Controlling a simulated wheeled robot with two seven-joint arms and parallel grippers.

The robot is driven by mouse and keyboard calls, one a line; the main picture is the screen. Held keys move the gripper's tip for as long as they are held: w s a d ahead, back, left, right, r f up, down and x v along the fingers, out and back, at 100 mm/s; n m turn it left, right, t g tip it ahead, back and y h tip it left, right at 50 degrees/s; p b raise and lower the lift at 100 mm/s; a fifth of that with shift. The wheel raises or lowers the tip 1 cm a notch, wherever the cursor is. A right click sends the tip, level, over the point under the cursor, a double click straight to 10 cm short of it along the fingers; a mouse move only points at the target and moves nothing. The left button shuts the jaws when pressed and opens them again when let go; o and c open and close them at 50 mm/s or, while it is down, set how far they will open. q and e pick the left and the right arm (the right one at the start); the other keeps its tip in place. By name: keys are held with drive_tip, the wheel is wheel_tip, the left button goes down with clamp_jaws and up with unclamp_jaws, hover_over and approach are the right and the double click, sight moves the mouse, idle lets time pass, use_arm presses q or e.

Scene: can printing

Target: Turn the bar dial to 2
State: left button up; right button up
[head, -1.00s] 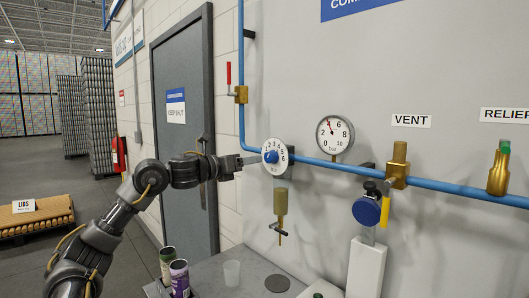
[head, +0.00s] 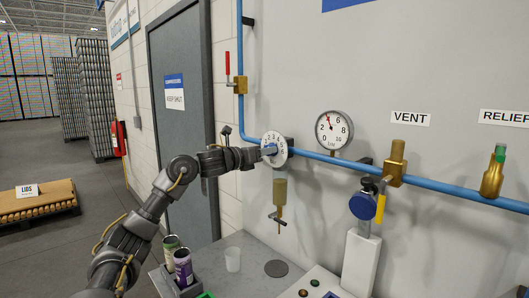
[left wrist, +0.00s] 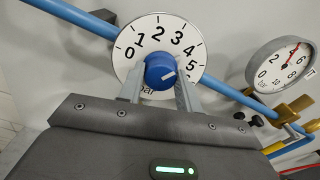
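The bar dial (head: 280,158) is a white disc on the wall by the blue pipe; in the left wrist view (left wrist: 186,38) its black numbers run clockwise from 0. Its blue knob (left wrist: 160,72) has a short white mark toward the lower right of the picture; which number it indicates is hard to tell. My left gripper (head: 261,153) is at the knob, its two fingers apart, one on each side; it also shows in the left wrist view (left wrist: 160,80). Whether the fingers touch the knob is unclear. In the head view the gripper covers part of knob and dial. My right gripper is out of view.
A round pressure gauge (head: 334,130) with a red needle is right of the dial. A brass fitting (head: 280,188) hangs below it. The blue pipe (head: 430,187) runs right to a vent valve (head: 396,165).

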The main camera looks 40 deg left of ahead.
use_arm(q)
drive_tip(key=c, duration=0.4)
drive_tip(key=shift+c, duration=0.2)
drive_tip(key=shift+n, duration=0.4)
drive_tip(key=n, duration=1.1)
idle(0.3)
drive_tip(key=o, duration=1)
